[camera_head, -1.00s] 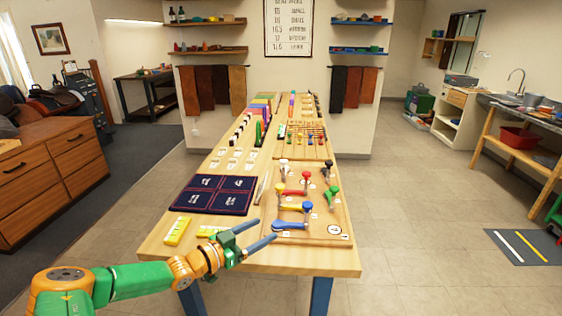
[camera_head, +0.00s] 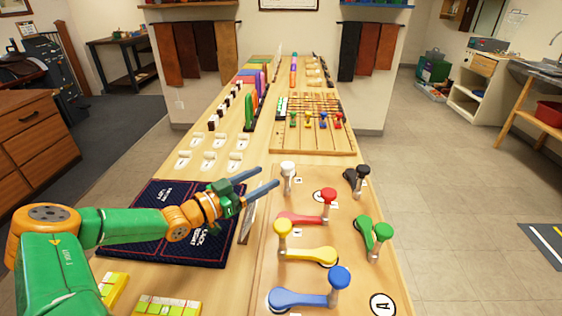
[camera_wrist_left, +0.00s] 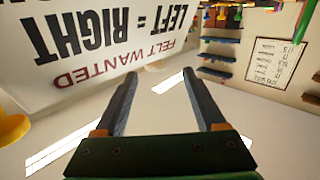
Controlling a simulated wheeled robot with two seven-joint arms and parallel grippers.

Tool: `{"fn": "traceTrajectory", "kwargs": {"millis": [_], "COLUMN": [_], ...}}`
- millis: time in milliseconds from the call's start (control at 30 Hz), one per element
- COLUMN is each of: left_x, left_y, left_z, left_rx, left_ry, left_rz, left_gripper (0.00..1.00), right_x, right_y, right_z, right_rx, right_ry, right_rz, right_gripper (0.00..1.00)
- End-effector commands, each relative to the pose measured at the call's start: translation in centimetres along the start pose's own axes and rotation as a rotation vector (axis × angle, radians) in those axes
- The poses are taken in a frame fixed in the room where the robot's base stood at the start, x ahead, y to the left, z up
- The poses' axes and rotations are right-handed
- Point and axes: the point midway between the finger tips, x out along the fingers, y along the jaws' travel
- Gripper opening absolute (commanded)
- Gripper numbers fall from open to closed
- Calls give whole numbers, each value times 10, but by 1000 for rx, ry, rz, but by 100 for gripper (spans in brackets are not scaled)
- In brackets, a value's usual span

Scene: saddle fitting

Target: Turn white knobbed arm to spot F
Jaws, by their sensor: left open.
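The white knobbed arm (camera_head: 288,170) stands at the far left of the wooden board with the coloured arms. Its round white knob is on top, and its lever is mostly hidden beneath the knob. My left gripper (camera_head: 270,177) is open and empty, its two blue-grey fingertips just left of the white knob and apart from it. The left wrist view shows the same open fingers (camera_wrist_left: 160,100) with nothing between them; the white arm is not identifiable there. I cannot make out a spot marked F; a round spot marked A (camera_head: 382,304) shows at the near right. My right gripper is not in view.
Red (camera_head: 308,215), yellow (camera_head: 308,256), blue (camera_head: 305,298), green (camera_head: 376,238) and black (camera_head: 357,180) knobbed arms crowd the board. A thin upright sign (camera_head: 247,222) stands beneath my gripper; its lettering (camera_wrist_left: 95,40) fills the wrist view's upper left. A dark mat (camera_head: 150,235) lies left.

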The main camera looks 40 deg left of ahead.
Motion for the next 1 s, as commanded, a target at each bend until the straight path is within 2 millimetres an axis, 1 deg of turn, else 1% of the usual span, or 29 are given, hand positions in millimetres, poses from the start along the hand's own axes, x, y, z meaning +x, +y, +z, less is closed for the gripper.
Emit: {"fn": "traceTrajectory", "kwargs": {"millis": [33, 133, 267, 500, 600, 800, 1000], "left_x": [0, 6, 24, 52, 61, 70, 71], "left_y": [0, 0, 0, -1, -1, 0, 0], "left_z": [4, 4, 4, 0, 0, 1, 2], "left_rx": [0, 0, -2, -2, -2, -1, 0], "left_ry": [0, 4, 10, 5, 5, 0, -1], "left_rz": [0, 2, 0, -2, -3, -1, -1], "left_gripper": [72, 72, 72, 72, 72, 72, 72], "right_x": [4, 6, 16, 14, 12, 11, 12], "right_y": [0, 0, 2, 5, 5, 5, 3], "right_z": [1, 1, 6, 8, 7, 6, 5], "right_rx": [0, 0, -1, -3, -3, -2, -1], "right_ry": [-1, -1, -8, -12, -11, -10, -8], "right_rz": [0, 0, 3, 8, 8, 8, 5], "right_gripper": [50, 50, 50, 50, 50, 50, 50]}}
